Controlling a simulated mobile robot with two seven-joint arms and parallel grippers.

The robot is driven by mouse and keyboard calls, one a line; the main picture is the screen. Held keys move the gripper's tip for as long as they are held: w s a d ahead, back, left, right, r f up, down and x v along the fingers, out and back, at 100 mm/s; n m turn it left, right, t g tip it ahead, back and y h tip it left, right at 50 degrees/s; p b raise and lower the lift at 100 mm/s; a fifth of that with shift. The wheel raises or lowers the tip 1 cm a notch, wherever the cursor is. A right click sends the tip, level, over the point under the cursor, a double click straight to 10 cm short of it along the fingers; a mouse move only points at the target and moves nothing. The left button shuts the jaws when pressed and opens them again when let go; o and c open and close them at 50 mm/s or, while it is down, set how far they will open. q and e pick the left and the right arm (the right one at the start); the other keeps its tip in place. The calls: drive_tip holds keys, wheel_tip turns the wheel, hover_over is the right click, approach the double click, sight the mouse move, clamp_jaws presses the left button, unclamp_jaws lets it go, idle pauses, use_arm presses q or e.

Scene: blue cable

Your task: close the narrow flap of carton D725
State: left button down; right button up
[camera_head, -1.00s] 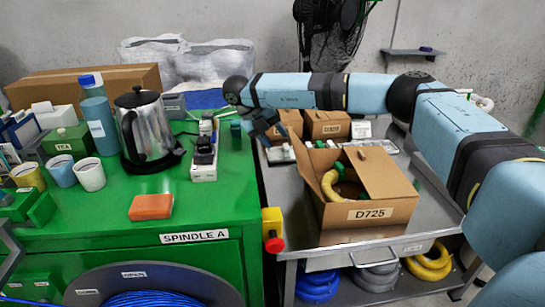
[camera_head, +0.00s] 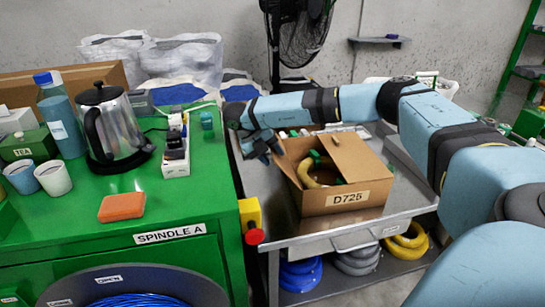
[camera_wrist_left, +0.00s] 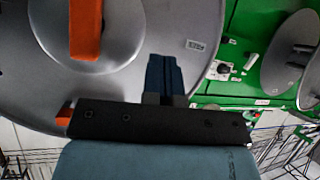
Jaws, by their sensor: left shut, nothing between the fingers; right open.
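Carton D725 (camera_head: 322,203) is an open brown box on the grey cart, its label facing me. A yellow coil (camera_head: 312,178) and green items show inside. My left gripper (camera_wrist_left: 163,75) is shut and empty in the left wrist view, in front of a grey spool disc. It is not in the head view.
The grey cart (camera_head: 385,222) has coils on its lower shelf. The green bench (camera_head: 190,205) on the left carries a kettle (camera_head: 112,130), an orange block (camera_head: 121,207) and cups. A yellow-and-red stop button (camera_head: 252,222) sits between bench and cart. My right arm spans behind the carton.

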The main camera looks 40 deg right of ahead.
drive_tip(key=shift+d+f, duration=0.15)
drive_tip(key=shift+f, duration=0.1)
drive_tip(key=shift+s, duration=0.1)
clamp_jaws()
